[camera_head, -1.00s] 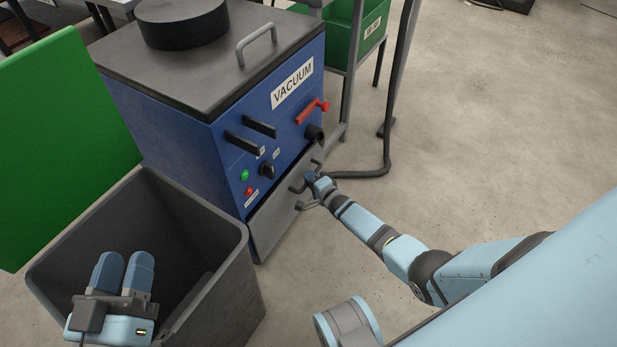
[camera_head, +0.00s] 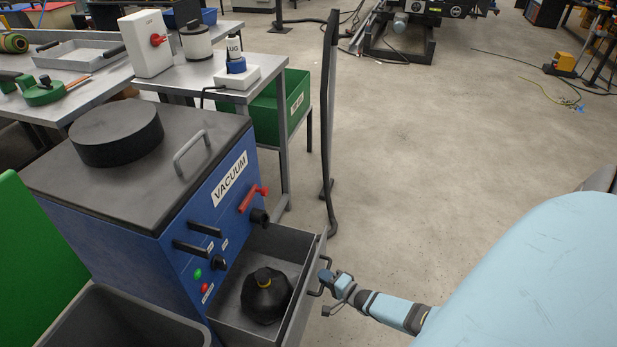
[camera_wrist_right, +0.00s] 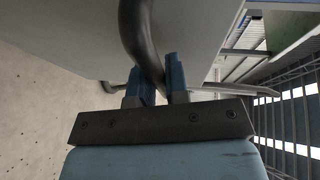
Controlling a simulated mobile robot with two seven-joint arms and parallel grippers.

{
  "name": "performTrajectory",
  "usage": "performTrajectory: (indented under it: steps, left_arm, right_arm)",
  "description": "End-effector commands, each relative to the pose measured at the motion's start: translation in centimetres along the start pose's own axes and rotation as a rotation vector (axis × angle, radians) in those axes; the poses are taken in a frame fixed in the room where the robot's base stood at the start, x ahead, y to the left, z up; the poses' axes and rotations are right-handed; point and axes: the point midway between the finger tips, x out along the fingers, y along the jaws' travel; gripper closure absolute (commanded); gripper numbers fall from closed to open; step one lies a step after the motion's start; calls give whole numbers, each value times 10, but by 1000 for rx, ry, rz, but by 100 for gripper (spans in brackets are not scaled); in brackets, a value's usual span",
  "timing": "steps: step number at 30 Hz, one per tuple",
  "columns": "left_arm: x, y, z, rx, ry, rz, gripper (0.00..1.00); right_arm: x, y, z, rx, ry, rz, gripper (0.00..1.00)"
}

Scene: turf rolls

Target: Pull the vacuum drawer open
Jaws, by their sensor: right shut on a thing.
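The blue vacuum unit (camera_head: 150,245) stands at the left of the head view with a "VACUUM" label on its front. Its grey drawer (camera_head: 237,322) is pulled out at the bottom, and a black bag with a yellow neck (camera_head: 266,294) lies inside it. My right gripper (camera_head: 326,280) is at the drawer's front panel, shut on the dark drawer handle (camera_head: 316,292). In the right wrist view my right gripper (camera_wrist_right: 158,85) has its two blue fingers on either side of the curved handle bar (camera_wrist_right: 140,40). My left gripper is not in view.
A dark grey bin (camera_head: 120,322) stands at the lower left beside the unit, next to a green panel (camera_head: 35,245). A black hose (camera_head: 328,190) stands up beyond the drawer. The floor (camera_head: 430,150) to the right is clear.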

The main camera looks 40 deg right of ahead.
Motion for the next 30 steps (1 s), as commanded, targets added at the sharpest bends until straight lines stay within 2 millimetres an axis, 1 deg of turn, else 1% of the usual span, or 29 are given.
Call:
performTrajectory:
  steps: [1, 3, 7, 20, 21, 24, 30]
  left_arm:
    - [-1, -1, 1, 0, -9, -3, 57]
    - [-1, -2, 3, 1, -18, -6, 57]
    - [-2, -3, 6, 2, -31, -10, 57]
    - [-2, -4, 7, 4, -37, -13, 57]
    - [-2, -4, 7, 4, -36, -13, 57]
    - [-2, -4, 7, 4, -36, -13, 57]
    - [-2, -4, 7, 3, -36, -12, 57]
  right_arm:
    - [-6, 1, -3, -1, 0, 2, 100]
    - [-12, 2, -6, 0, 1, 1, 100]
    - [-20, 4, -9, -1, 0, 0, 100]
    - [-22, 5, -10, -1, 0, 0, 100]
    - [-22, 5, -10, -1, 0, 0, 81]
    - [-22, 5, -10, -1, 0, 0, 61]
    - [-22, 5, -9, 0, 0, 0, 61]
